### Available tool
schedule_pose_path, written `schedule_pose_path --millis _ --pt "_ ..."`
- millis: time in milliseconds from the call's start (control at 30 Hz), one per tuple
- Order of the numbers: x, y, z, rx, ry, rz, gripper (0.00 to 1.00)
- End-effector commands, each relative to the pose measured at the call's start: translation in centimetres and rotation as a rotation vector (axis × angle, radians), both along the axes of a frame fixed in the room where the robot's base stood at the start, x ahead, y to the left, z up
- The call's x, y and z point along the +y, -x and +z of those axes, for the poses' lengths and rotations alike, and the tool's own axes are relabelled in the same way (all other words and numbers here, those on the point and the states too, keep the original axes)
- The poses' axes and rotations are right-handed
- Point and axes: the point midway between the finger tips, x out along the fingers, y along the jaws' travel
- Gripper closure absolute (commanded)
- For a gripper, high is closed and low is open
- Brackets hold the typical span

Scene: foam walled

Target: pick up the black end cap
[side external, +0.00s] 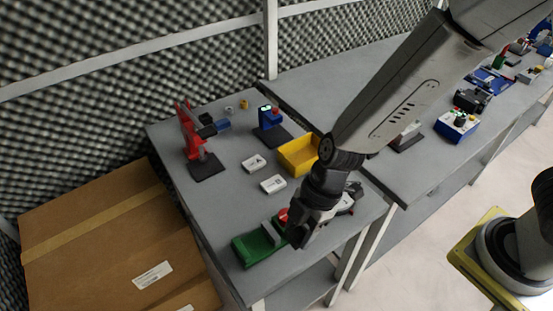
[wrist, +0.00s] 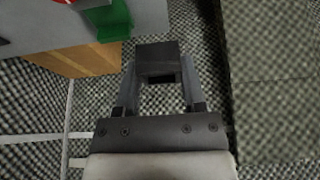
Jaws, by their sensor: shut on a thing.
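The black end cap (wrist: 157,56) shows in the wrist view as a dark block between the tips of my two fingers. My gripper (wrist: 159,80) is shut on it. In the side view my gripper (side external: 303,232) is at the near end of the grey table, just right of a green fixture (side external: 258,246). There I cannot tell the cap apart from the dark gripper. The wrist view shows the cap clear of the table, with foam wall and floor-level things behind it. The green fixture also shows at the top of the wrist view (wrist: 114,22).
The grey table (side external: 225,215) carries a yellow bin (side external: 298,155), two white boxes (side external: 273,184), a red press (side external: 190,130) and a blue device (side external: 270,120). A cardboard box (side external: 110,245) stands left of the table. Foam walls (side external: 80,130) rise behind.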

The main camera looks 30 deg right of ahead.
Motion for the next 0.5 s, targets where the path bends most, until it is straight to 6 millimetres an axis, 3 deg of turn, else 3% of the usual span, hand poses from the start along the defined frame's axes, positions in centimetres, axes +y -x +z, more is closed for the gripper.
schedule_pose_path --millis 200,500 --pt "-1.2 1.9 1.1 -0.002 0.0 0.001 1.0" --pt "-1.9 3.0 1.6 -0.001 0.0 0.001 1.0"
